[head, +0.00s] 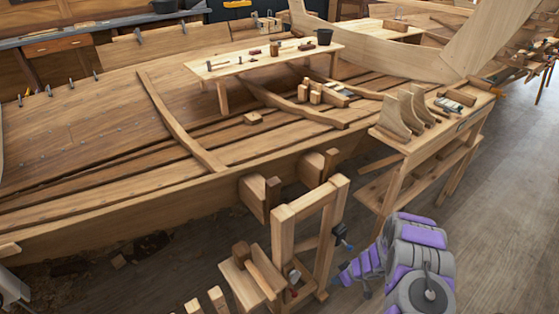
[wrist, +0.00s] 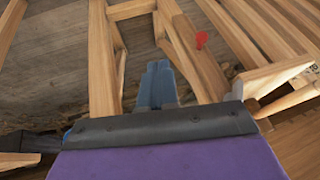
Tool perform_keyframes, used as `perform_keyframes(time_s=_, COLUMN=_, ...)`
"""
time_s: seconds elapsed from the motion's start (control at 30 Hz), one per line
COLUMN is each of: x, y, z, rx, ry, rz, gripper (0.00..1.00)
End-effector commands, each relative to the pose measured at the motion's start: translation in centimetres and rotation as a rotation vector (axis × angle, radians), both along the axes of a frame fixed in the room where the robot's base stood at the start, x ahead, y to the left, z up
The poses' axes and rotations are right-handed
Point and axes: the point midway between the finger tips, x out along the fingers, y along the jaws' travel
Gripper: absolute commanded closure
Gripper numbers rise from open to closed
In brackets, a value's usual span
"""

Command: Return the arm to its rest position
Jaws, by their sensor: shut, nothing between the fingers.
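My purple and grey arm (head: 415,265) is at the lower right of the head view, folded low beside a wooden frame stand (head: 283,245). My gripper (wrist: 157,82) shows in the wrist view as two blue-grey fingers close together, shut and empty. It points toward wooden beams (wrist: 102,60) and rough brown ground. In the head view the arm's purple end reaches left toward the stand's right post; the fingertips cannot be made out clearly there. I cannot tell whether the gripper touches the stand.
The planked hull (head: 90,130) fills the left and middle. A low table (head: 235,65) with tools stands on it. A wooden bench (head: 395,180) with curved pieces stands behind my arm. A red part (wrist: 201,39) is near a beam in the wrist view. Floor (head: 505,220) at right is clear.

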Motion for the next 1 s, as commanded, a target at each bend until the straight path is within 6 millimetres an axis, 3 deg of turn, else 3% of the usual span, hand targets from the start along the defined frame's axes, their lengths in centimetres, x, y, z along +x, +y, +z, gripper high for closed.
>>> perform_keyframes(time_s=0.17, x=3.8, y=-2.2, z=4.6, rx=-0.116, ry=-0.084, rz=-0.065, gripper=1.00)
perform_keyframes(time_s=0.3, x=6.7, y=-4.7, z=9.9, rx=-0.236, ry=-0.156, rz=-0.143, gripper=1.00)
perform_keyframes(time_s=0.5, x=8.6, y=-8.3, z=17.9, rx=-0.396, ry=-0.226, rz=-0.270, gripper=1.00)
perform_keyframes(time_s=0.73, x=7.5, y=-10.9, z=26.8, rx=-0.550, ry=-0.252, rz=-0.418, gripper=1.00)
perform_keyframes(time_s=1.0, x=2.3, y=-11.8, z=35.6, rx=-0.673, ry=-0.203, rz=-0.581, gripper=1.00)
